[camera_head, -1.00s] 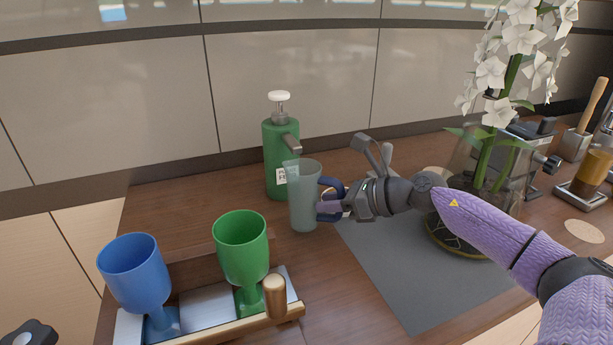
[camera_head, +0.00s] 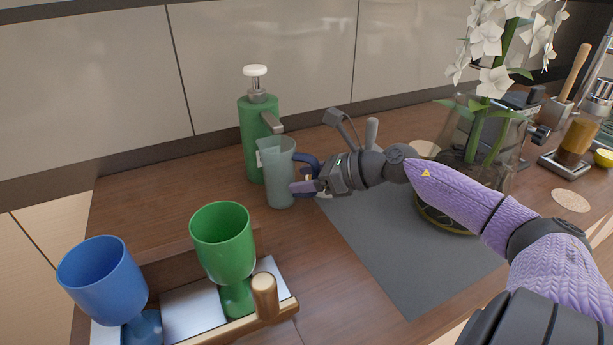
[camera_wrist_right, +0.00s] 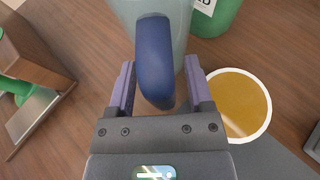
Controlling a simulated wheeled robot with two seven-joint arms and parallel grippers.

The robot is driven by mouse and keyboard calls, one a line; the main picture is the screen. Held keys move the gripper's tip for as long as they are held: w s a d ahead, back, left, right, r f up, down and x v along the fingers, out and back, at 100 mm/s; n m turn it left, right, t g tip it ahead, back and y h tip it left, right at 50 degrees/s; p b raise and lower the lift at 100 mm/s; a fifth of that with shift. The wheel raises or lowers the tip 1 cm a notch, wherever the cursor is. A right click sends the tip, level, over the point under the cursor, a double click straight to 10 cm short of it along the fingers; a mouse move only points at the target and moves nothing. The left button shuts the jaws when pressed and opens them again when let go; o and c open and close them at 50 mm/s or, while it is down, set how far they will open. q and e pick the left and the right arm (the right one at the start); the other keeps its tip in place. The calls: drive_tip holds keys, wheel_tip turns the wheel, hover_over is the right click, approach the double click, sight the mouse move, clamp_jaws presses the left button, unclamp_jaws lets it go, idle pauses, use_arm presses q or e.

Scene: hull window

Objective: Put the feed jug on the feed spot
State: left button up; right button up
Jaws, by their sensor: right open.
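The feed jug (camera_head: 279,180) is a translucent grey-green jug with a blue handle, upright on the wooden counter in front of a green pump bottle. It also shows at the top of the right wrist view (camera_wrist_right: 180,22). My right gripper (camera_head: 306,187) is open at the jug's right side. In the right wrist view its fingers (camera_wrist_right: 158,78) stand on either side of the blue handle; contact cannot be told. An orange disc with a white rim (camera_wrist_right: 242,105) lies beside the right finger, possibly the feed spot; in the head view I cannot make it out. My left gripper is not in view.
The green pump bottle (camera_head: 254,130) stands close behind the jug. A tray (camera_head: 195,312) with blue and green goblets is at front left. A grey mat (camera_head: 400,270) lies right, with a flower vase (camera_head: 480,140) beyond. Pale discs (camera_head: 571,200) mark the counter.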

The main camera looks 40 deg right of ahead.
drive_tip(key=shift+r, duration=0.15)
drive_tip(key=shift+s+d+r+p, duration=0.1)
drive_tip(key=shift+s+p, duration=0.1)
drive_tip(key=shift+p, duration=0.15)
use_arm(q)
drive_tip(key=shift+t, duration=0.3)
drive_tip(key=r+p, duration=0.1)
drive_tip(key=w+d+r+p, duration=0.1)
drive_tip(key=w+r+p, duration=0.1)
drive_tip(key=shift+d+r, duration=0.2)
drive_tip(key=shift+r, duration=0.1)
use_arm(e)
drive_tip(key=v, duration=0.7)
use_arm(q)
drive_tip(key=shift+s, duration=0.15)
